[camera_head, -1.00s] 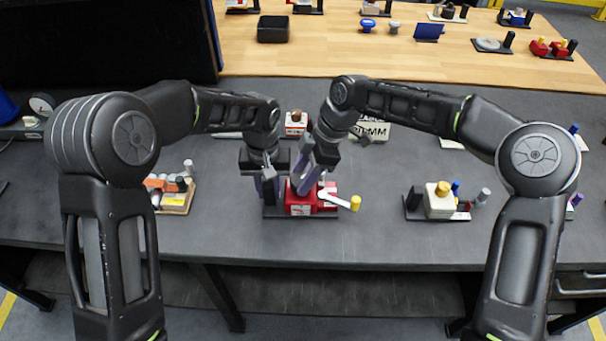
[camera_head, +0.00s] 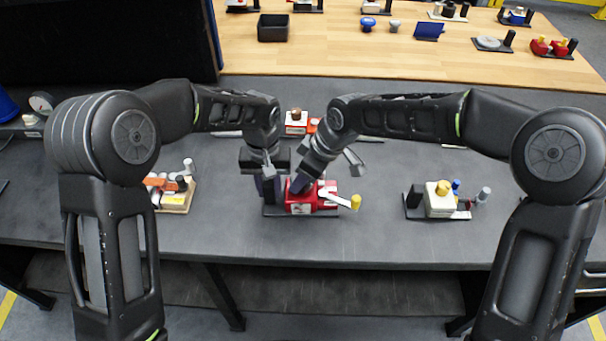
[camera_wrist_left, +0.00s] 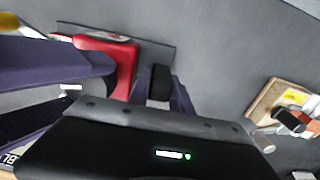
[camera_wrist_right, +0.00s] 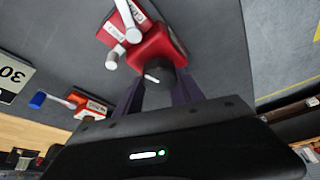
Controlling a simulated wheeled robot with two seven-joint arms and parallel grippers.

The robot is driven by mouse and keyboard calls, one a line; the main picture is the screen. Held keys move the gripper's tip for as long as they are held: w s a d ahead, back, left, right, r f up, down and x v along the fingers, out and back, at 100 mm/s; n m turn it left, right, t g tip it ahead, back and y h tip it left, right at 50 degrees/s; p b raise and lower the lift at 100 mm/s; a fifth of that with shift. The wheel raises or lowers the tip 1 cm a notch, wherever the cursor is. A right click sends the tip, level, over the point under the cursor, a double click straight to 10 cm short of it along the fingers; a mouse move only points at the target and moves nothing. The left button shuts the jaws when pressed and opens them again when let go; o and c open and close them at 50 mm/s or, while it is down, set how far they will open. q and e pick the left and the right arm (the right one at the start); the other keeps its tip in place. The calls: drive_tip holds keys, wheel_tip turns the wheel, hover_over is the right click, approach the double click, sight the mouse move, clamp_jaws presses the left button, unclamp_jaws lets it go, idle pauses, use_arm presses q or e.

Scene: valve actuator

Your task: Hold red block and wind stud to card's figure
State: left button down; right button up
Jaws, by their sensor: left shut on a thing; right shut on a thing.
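The red block (camera_head: 302,208) sits on a dark base plate at the table's middle, with a white lever (camera_head: 338,200) ending in a yellow knob (camera_head: 355,202). My left gripper (camera_wrist_left: 162,88) is shut on the black post (camera_wrist_left: 160,82) beside the block. My right gripper (camera_wrist_right: 160,90) is shut on the black stud (camera_wrist_right: 158,76), which has a white mark, on the red block. In the head view the stud is hidden behind my right gripper.
A cream block unit (camera_head: 438,200) stands to the right and a wooden tray of parts (camera_head: 175,200) to the left. An orange-and-white unit (camera_head: 296,123) stands behind. The grey table front is clear.

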use_arm(q)
drive_tip(key=shift+s+a+f, duration=0.15)
drive_tip(key=shift+f, duration=0.15)
use_arm(e)
drive_tip(key=shift+a+r+m+t, duration=0.15)
drive_tip(key=shift+m+t, duration=0.25)
drive_tip(key=shift+m, duration=0.7)
drive_tip(key=shift+h, duration=0.3)
drive_tip(key=o, duration=1.4)
drive_tip(key=shift+s, duration=0.1)
drive_tip(key=v, duration=1.2)
